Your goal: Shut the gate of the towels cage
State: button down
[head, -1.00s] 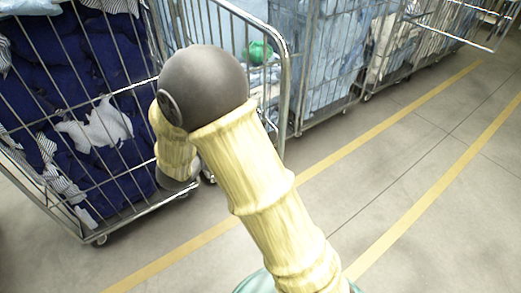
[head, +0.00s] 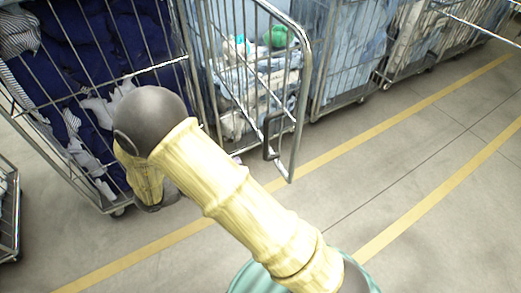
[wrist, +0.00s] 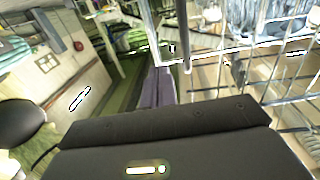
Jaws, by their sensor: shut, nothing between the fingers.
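The wire gate (head: 301,75) stands swung out into the aisle, a tubular frame with a rounded top corner and a dark latch handle (head: 270,135). Behind its bars is a cage with white, pale blue and green cloth items (head: 250,75); I cannot tell for certain that these are the towels. In the wrist view my gripper (wrist: 158,75) is shut and empty, with its fingers close to metal posts. Wire bars (wrist: 262,62) fill the right of that view; whether the fingers touch metal is unclear. In the head view my gripper is hidden behind my arm.
A cage of navy cloth (head: 75,55) stands at the left, close to my arm. Cages of light blue bags (head: 350,50) line the right. Part of another cage (head: 10,215) shows at the left edge. The floor (head: 400,165) with yellow lines is clear at the right.

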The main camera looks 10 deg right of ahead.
aim_at(289, 143)
jog(key=p+x, duration=0.4)
jog(key=x, duration=0.9)
jog(key=shift+r+p, duration=0.1)
jog(key=shift+p, duration=0.2)
jog(key=shift+w+d, duration=0.15)
jog(key=shift+d, duration=0.3)
